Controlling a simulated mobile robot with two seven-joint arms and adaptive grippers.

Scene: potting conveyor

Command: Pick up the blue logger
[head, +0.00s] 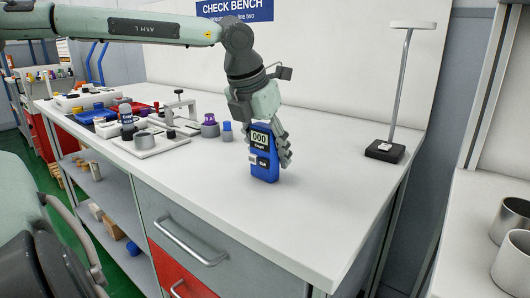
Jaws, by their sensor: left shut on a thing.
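The blue logger (262,166) is a blue upright handheld device with a small display reading 000 near its top. It is on or just above the white bench top; I cannot tell whether its base touches. My left gripper (274,146) comes down from above and is shut on the logger, with its fingers at the logger's upper part and right side. Part of the logger's right side is hidden by the fingers. My right gripper is not in view.
The white bench (330,210) is clear in front and to the right of the logger. A lamp on a black base (385,151) stands at the right. Small parts, a blue-capped bottle (227,134) and trays (152,144) crowd the left.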

